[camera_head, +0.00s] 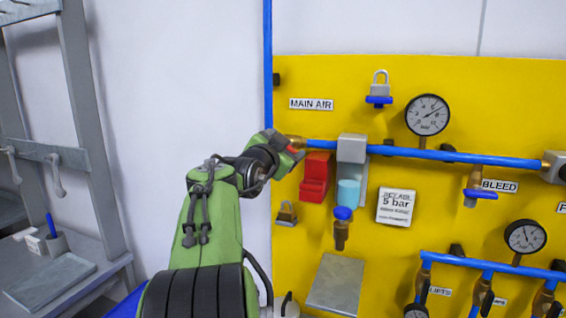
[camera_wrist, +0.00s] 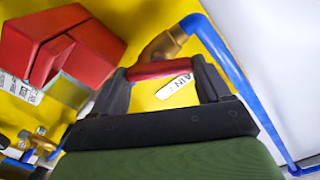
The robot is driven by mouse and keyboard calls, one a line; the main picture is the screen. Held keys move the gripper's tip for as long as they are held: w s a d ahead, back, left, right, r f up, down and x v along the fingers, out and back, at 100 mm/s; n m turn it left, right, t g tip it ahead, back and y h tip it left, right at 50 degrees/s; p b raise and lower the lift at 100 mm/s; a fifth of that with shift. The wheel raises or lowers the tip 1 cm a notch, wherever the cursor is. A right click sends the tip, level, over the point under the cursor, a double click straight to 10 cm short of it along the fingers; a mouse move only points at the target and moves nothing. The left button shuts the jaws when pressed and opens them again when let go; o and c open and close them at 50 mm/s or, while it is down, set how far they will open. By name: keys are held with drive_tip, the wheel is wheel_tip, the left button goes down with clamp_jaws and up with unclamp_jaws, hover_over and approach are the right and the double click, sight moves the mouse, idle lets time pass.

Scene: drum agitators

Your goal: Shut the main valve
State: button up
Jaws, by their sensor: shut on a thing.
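The main valve has a brass body (camera_wrist: 166,44) joined to a blue pipe and a red handle (camera_wrist: 157,70). The red handle lies across between my fingers in the wrist view. My gripper (camera_wrist: 160,85) is shut on this handle. In the head view my gripper (camera_head: 290,147) is at the left end of the horizontal blue pipe, below the MAIN AIR label (camera_head: 311,104). Only a bit of red and brass shows there; my gripper hides most of the valve. I cannot tell clearly how far the handle is turned.
A red box (camera_head: 315,178) and a grey unit with a blue bowl (camera_head: 349,192) are close to the right of my gripper. A brass padlock (camera_head: 287,213) hangs below. The yellow panel carries gauges and other valves. A grey rack (camera_head: 82,100) stands left.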

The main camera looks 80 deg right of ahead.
drive_tip(key=m+b, duration=0.2)
drive_tip(key=m, duration=0.1)
drive_tip(key=m+b, duration=0.2)
drive_tip(key=m, duration=0.2)
drive_tip(key=m+b, duration=0.2)
drive_tip(key=m, duration=0.2)
drive_tip(key=shift+f, duration=0.25)
idle(0.5)
drive_tip(key=o, duration=1)
drive_tip(key=a+b, duration=0.1)
drive_tip(key=a, duration=0.4)
drive_tip(key=w+a+b, duration=0.1)
drive_tip(key=a, duration=0.4)
drive_tip(key=a+b, duration=0.1)
drive_tip(key=a, duration=0.4)
drive_tip(key=shift+w+a, duration=0.15)
drive_tip(key=shift+a, duration=0.15)
drive_tip(key=shift+w, duration=0.1)
